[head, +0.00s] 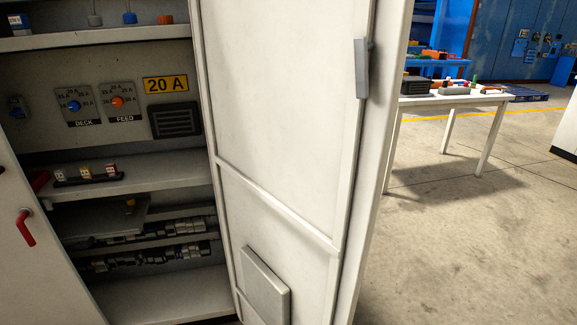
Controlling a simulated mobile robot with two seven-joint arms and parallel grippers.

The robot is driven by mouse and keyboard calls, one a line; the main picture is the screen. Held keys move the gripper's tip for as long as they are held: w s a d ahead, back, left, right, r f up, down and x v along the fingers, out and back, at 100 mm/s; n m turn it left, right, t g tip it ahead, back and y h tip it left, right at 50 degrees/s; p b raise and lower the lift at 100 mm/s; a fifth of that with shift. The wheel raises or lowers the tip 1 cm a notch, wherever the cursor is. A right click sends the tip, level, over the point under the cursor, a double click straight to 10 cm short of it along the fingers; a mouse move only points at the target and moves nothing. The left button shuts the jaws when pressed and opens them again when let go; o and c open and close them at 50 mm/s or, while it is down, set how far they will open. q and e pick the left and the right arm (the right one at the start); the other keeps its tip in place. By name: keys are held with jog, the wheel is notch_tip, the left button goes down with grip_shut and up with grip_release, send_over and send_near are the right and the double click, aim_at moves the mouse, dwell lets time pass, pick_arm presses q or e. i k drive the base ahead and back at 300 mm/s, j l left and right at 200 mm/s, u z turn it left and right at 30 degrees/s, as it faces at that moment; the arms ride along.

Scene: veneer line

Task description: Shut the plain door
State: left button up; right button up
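A wide off-white door (280,110) stands open at the right side of a cabinet. It has no red handle and looks like the plain door. A grey vertical strip (361,68) is near its outer edge, and a flat grey box (265,287) is low on its face. Its top and bottom are out of view. Another pale door (18,265) with a red handle (25,227) is at the lower left, partly cut off. The cabinet interior (105,55) shows between the doors. Neither of my grippers is in view.
The cabinet holds two dials, DECK (80,106) and FEED (122,101), a yellow 20 A label (165,84), and shelves with small parts (86,174). A white table (455,98) stands behind on the right. The concrete floor (470,250) right of the door is clear.

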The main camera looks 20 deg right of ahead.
aim_at(299, 161)
jog(key=l+u, duration=0.25)
jog(key=l, duration=0.3)
jog(key=l+u, duration=0.3)
jog(key=l, duration=0.25)
jog(key=k+l+u, duration=0.1)
jog(key=l+u, duration=0.15)
jog(key=l, duration=0.3)
jog(key=k+l+u, duration=0.1)
jog(key=l+u, duration=0.15)
jog(key=l, duration=0.3)
jog(key=i+l, duration=0.1)
jog(key=l, duration=0.25)
jog(key=i+l+u, duration=0.1)
jog(key=l, duration=0.25)
